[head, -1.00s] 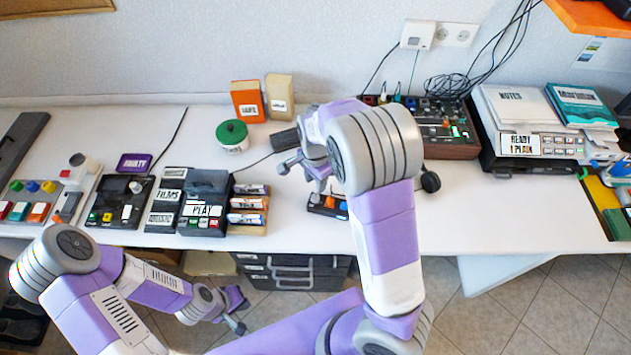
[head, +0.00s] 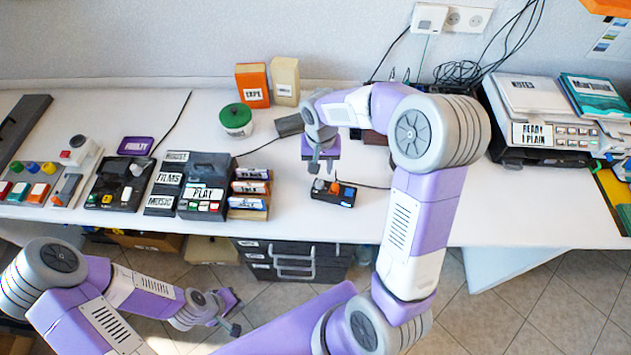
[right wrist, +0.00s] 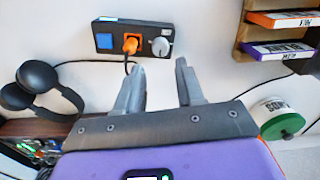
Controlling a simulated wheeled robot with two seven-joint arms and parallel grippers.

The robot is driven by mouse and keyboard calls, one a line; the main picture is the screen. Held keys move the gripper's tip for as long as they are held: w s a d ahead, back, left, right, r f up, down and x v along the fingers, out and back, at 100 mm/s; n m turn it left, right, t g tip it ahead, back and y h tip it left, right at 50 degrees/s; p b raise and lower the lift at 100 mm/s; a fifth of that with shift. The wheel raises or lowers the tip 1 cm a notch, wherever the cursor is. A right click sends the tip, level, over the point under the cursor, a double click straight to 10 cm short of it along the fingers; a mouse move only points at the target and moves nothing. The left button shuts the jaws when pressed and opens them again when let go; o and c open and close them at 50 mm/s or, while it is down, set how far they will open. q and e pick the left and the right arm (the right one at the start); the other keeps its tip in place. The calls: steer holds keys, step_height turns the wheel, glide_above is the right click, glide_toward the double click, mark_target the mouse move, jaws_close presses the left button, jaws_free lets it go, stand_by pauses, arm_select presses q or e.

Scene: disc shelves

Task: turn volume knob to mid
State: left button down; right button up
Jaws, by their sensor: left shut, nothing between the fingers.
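A small black box (head: 333,194) lies on the desk with a grey knob (head: 319,184), an orange part (head: 335,187) and a blue square (head: 348,193) on it. In the right wrist view the grey knob (right wrist: 160,46) is round with a pale pointer mark. No label tells me which part is the volume knob. My right gripper (head: 320,170) points down just above the grey knob. Its fingers (right wrist: 160,65) are apart with nothing between them; I cannot tell whether they touch the knob. My left gripper (head: 235,318) is shut and empty, low in front of the desk.
A black tape player (head: 206,172) and a stack of cassettes (head: 250,188) stand left of the box. A green-lidded pot (head: 235,119) stands behind. Black headphones (right wrist: 40,85) show in the right wrist view. The desk right of the box is partly behind my right arm.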

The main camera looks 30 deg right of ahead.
mark_target(320, 183)
step_height(320, 183, down, 7)
steer(key=shift+f+b, duration=0.1)
steer(key=shift+b, duration=0.95)
steer(key=shift+c, duration=0.5)
jaws_close()
